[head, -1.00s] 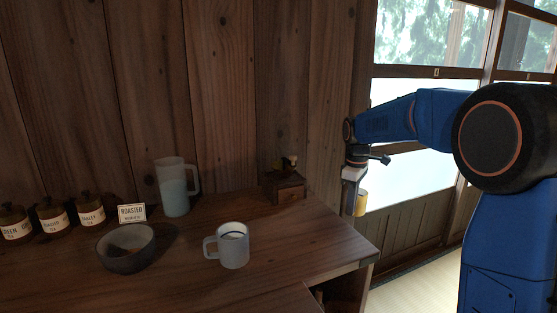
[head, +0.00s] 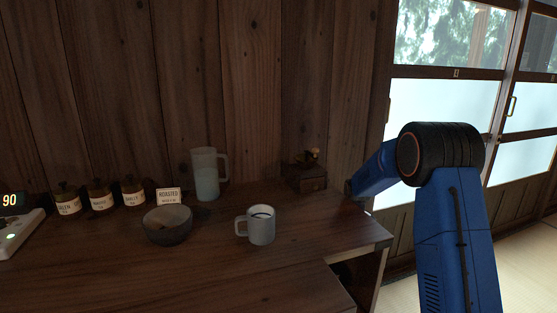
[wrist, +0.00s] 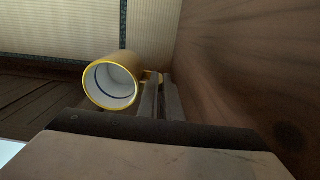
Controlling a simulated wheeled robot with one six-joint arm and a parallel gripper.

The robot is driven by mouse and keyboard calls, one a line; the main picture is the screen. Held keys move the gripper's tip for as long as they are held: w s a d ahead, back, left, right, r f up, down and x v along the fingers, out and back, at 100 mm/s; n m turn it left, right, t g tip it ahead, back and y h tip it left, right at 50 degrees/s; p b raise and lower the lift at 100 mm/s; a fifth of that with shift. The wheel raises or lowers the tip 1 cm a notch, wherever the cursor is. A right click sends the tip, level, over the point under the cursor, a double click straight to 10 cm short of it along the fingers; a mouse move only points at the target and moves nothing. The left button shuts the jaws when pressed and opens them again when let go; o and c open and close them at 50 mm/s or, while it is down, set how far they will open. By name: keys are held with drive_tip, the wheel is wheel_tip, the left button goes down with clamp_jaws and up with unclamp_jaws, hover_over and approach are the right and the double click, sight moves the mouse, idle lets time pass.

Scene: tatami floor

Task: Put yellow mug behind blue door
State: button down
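The yellow mug (wrist: 111,84), pale inside with a yellow rim, shows in the wrist view with its open mouth toward the camera. My gripper (wrist: 160,88) has its two fingers close together at the mug's handle, right of the body. It looks shut on the handle, and the mug hangs off its left side. In the head view my gripper and the mug are hidden behind my arm and the counter end. No blue door shows in either view.
A wooden counter (head: 130,265) holds a grey-white mug (head: 261,226), a dark bowl (head: 167,225), a pitcher (head: 206,175), labelled jars (head: 101,195) and a small wooden grinder (head: 306,176). Glazed panels (head: 436,112) stand at right. A brown wooden surface (wrist: 255,70) is close right of my gripper.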

drive_tip(key=shift+f+m, duration=0.3)
drive_tip(key=m, duration=0.6)
idle(0.5)
idle(0.4)
